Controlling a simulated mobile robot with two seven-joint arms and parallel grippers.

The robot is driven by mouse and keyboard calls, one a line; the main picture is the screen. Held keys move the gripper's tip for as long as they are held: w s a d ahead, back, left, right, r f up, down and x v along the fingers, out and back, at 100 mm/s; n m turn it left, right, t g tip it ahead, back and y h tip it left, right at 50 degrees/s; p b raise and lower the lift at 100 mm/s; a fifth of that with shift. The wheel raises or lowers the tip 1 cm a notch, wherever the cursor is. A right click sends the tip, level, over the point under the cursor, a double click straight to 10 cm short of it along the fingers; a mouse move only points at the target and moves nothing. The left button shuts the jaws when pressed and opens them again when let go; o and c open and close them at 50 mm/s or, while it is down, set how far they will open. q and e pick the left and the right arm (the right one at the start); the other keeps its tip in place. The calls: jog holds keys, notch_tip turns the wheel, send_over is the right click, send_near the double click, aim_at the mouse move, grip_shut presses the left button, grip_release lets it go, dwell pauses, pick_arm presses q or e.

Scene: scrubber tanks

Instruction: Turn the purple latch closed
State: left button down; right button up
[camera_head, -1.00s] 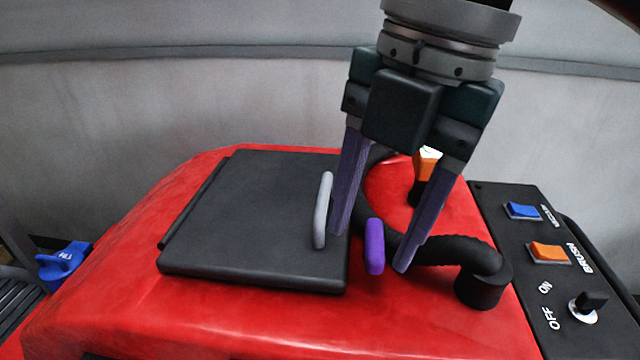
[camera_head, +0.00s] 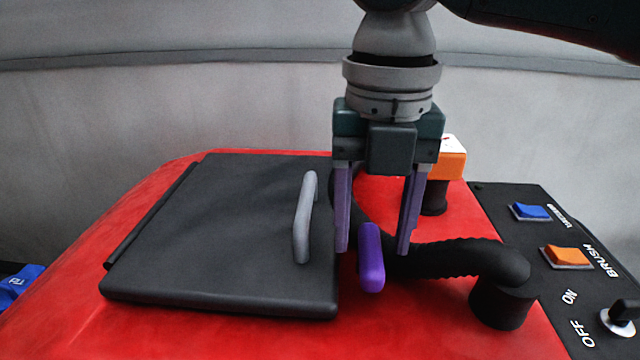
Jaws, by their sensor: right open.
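The purple latch (camera_head: 370,258) stands on the red tank top, just right of the black lid (camera_head: 220,235). Its long side runs roughly along the lid's right edge, with a small gap to the lid. The lid lies flat and carries a grey handle (camera_head: 304,218). My right gripper (camera_head: 372,252) points down and is open. Its two purple fingers are on either side of the latch, the left one near the lid edge, the right one by the black hose. Contact with the latch cannot be made out. My left gripper is not in view.
A ribbed black hose (camera_head: 450,258) curves behind the latch to a fitting at the right. An orange-and-white capped part (camera_head: 448,160) stands behind the gripper. A control panel (camera_head: 545,235) with blue and orange switches and a knob is at the right.

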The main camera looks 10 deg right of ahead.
jog(key=shift+f, duration=0.45)
grip_shut()
dwell(0.3)
